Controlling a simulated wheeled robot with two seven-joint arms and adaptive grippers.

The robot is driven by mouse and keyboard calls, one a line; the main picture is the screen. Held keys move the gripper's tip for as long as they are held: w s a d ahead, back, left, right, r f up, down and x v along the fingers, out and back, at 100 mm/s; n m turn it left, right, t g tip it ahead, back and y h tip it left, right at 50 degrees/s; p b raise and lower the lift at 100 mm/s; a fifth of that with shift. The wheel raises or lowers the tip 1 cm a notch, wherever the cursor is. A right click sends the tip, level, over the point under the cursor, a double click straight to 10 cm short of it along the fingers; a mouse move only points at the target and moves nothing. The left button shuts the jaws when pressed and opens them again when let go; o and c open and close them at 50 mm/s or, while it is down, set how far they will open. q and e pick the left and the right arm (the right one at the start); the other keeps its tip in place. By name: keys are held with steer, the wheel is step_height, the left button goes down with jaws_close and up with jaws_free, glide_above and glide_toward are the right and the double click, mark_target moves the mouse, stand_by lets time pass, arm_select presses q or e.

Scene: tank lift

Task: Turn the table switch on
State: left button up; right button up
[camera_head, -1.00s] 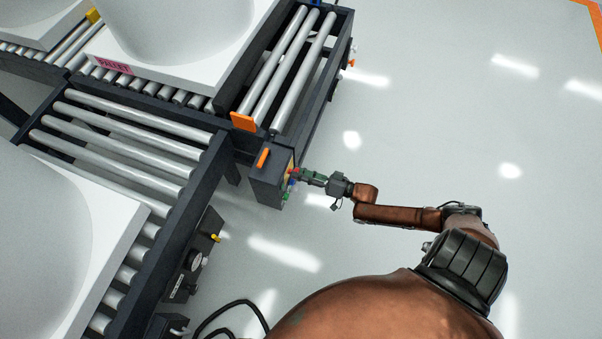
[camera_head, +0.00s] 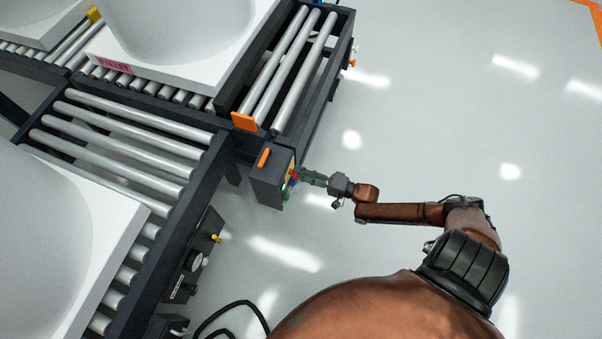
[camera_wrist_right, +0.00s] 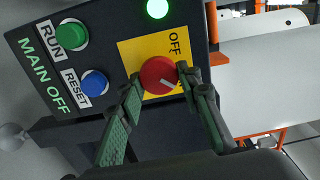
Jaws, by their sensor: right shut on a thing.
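The table switch is a red rotary knob (camera_wrist_right: 158,76) on a yellow plate (camera_wrist_right: 128,54) marked OFF, seen in the right wrist view. The plate is on a dark control box (camera_head: 267,178) at the conveyor's corner. My right gripper (camera_wrist_right: 158,88) has its green fingers on both sides of the knob and is shut on it. It also shows beside the box in the head view (camera_head: 300,176). The white line on the knob points down and right, away from the OFF label. A green lamp (camera_wrist_right: 158,8) above the plate is lit. My left gripper is not in view.
A green RUN button (camera_wrist_right: 71,34) and a blue RESET button (camera_wrist_right: 94,83) sit left of the knob. Roller conveyors (camera_head: 130,142) carrying white pallets fill the left. Another dark panel (camera_head: 195,255) stands nearer. The floor to the right is clear.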

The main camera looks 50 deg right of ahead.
steer(key=shift+f+m, duration=0.1)
steer(key=shift+m, duration=0.3)
steer(key=o, duration=1.2)
steer(key=shift+c, duration=0.2)
steer(key=v, duration=1.2)
